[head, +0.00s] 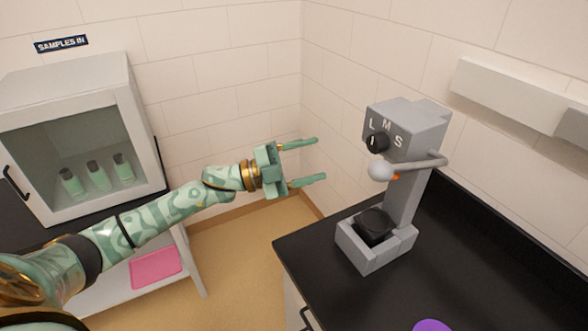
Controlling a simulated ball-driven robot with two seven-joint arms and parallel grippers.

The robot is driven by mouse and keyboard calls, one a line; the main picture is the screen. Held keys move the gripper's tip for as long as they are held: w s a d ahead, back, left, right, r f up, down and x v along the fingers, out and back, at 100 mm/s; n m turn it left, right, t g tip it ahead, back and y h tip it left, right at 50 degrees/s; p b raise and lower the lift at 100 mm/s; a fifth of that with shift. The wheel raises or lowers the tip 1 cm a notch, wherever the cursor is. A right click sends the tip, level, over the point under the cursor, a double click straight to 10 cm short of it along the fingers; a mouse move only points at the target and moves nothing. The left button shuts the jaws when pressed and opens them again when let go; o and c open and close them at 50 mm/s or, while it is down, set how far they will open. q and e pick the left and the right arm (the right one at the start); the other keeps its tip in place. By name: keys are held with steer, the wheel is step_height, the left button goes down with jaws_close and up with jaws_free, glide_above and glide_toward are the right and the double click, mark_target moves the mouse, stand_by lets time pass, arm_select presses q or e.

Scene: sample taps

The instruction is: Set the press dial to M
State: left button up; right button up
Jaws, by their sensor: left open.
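The grey press (409,190) stands on the black counter at the right. Its black round dial (378,143) is on the upper front face, with the white letters L, M and S around it. A short white mark shows on the left part of the dial; I cannot tell for sure which letter it points to. My left gripper (321,159) is open and empty, its two green fingers pointing right toward the press. It is left of the dial and apart from it. My right gripper is out of view.
A black pad (373,225) sits in the press base. A white cabinet (135,135) with green vials stands at left. A purple object (431,326) lies at the counter's lower edge.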

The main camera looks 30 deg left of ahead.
arm_select(q)
steer(key=shift+v, duration=1.75)
